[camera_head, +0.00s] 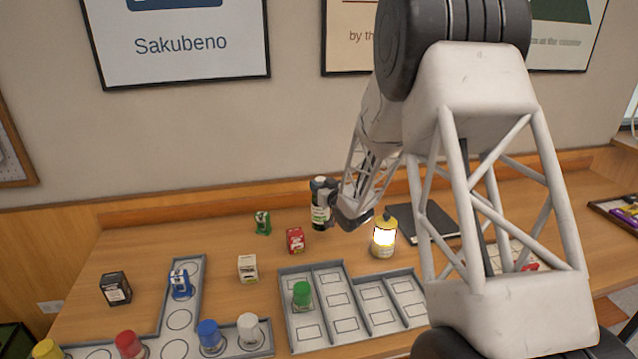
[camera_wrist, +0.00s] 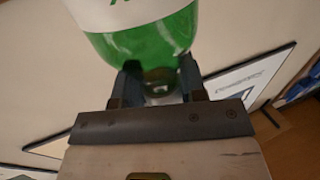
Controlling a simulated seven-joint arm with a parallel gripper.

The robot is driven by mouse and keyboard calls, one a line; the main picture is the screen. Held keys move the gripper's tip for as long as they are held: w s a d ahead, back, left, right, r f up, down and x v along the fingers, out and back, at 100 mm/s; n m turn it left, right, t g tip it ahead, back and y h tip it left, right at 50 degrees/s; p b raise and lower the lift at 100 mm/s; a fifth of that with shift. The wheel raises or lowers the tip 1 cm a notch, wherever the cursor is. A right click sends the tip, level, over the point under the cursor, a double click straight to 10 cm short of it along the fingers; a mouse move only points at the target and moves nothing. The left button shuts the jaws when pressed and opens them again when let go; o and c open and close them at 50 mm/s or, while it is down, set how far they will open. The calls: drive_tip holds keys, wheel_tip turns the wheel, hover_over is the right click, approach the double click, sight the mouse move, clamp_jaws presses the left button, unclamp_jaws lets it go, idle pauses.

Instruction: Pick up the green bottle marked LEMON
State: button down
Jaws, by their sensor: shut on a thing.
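A green bottle with a white label (camera_wrist: 140,35) fills the top of the wrist view. Only parts of green letters show on the label, so I cannot read its name. My gripper (camera_wrist: 160,86) is shut on the bottle, one dark finger on each side of its lower visible end. In the head view the bottle (camera_head: 320,214) looks dark with a pale label and stands about upright at the back of the table. My gripper (camera_head: 337,208) reaches it from the right and hides part of it. I cannot tell whether its base touches the table.
A yellow bottle (camera_head: 384,238) stands close right of my gripper, before a dark folder (camera_head: 424,221). Small red (camera_head: 295,240) and green (camera_head: 263,222) boxes stand left of it. A grey divided tray (camera_head: 343,264) holds a green-capped item (camera_head: 302,294). The wall is close behind.

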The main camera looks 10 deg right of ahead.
drive_tip(key=s, duration=0.9)
drive_tip(key=shift+a+r, duration=0.2)
drive_tip(key=shift+r, duration=0.25)
drive_tip(key=shift+s, duration=0.1)
idle(0.4)
idle(0.6)
